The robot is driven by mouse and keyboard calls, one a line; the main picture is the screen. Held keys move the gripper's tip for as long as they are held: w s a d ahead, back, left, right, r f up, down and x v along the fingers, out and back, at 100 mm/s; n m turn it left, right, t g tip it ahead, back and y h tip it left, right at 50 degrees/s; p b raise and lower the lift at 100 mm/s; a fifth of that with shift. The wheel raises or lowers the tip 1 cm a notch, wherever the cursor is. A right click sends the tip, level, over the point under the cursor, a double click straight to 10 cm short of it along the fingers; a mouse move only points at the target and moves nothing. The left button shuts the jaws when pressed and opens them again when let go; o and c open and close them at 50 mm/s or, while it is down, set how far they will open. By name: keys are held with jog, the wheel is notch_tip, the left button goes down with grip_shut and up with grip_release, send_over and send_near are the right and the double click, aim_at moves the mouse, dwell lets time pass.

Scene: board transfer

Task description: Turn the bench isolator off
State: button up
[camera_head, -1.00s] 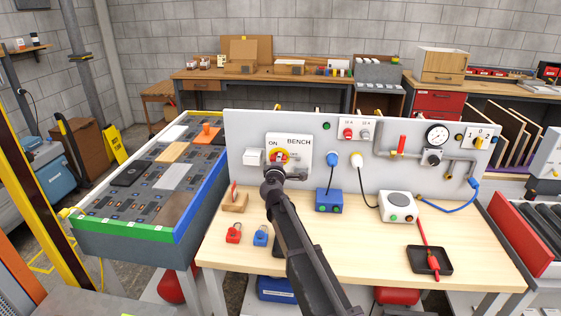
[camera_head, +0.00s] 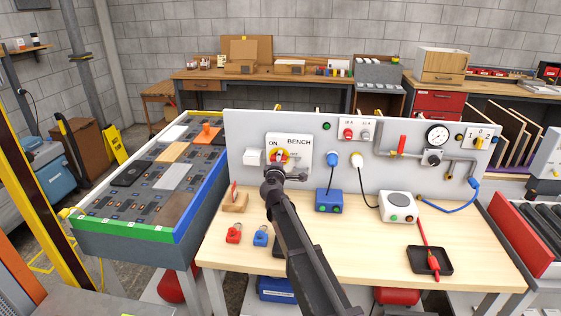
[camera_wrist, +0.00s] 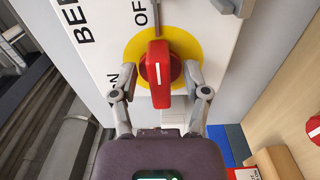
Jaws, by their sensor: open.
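The bench isolator's red handle (camera_wrist: 158,68) sits on a yellow disc (camera_wrist: 188,42) on a white plate (camera_head: 301,155) marked BENCH. In the wrist view the handle stands upright in the picture, its white line running lengthwise. The ON label (camera_wrist: 112,88) is lower left, partly behind a finger. My gripper (camera_wrist: 160,82) is open, with one finger on each side of the handle. Small gaps seem to show, but contact is unclear. In the head view my gripper (camera_head: 278,172) covers the handle's lower part.
The grey panel (camera_head: 245,125) also carries plugs, a gauge (camera_head: 437,135) and pipework to the right. A red padlock (camera_head: 233,236) and a blue padlock (camera_head: 260,238) lie on the wooden bench (camera_head: 330,260). A wooden block (camera_head: 235,203) stands below the isolator to the left.

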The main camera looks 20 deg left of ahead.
jog(key=shift+s, duration=0.1)
jog(key=v, duration=1.2)
dwell(0.4)
